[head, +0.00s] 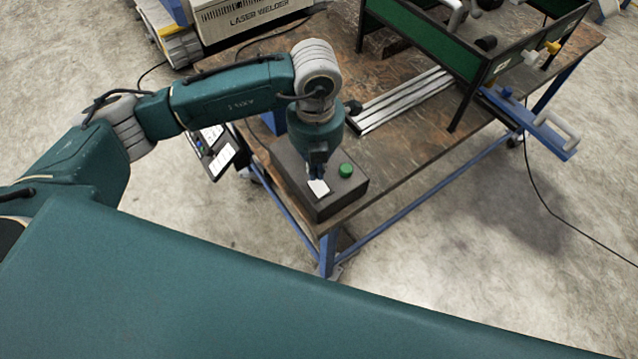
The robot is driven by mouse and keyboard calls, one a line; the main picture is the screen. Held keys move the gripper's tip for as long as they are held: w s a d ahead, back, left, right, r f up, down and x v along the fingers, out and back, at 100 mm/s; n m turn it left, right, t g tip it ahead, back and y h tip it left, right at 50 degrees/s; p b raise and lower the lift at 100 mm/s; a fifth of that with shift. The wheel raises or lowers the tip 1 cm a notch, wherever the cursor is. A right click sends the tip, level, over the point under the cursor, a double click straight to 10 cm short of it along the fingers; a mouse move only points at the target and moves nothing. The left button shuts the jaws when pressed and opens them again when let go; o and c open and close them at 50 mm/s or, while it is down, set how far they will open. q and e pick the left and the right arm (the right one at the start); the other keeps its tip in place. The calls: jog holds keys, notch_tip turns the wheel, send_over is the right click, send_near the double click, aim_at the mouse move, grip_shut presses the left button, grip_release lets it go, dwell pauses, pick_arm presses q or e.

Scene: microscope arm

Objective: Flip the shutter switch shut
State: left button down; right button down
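A dark control box (341,195) sits on the near corner of the worn workbench. It carries a round green button (345,170) and a small white patch (318,188); I cannot tell whether the patch is a label or part of a switch. My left gripper (316,175) points down over the box, just left of the green button and at the white patch. Its fingers are small and dark here, so their opening and any contact are unclear. No shutter switch can be made out; the gripper covers part of the box top. My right gripper is out of view.
The workbench (410,150) has blue legs. Silver rails (405,100) lie behind the box, and a dark-framed green rack (430,40) stands at the back right. A laser welder (250,20) is at the top left. Open concrete floor lies right of the bench.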

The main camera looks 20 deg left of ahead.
aim_at(316, 183)
pick_arm(q)
jog(key=shift+f+b, duration=1.45)
jog(key=shift+f, duration=0.1)
dwell(0.6)
jog(key=shift+r, duration=0.2)
jog(key=shift+r+p, duration=0.55)
jog(key=shift+r, duration=0.05)
jog(key=shift+r+p, duration=1.4)
jog(key=shift+r, duration=1.4)
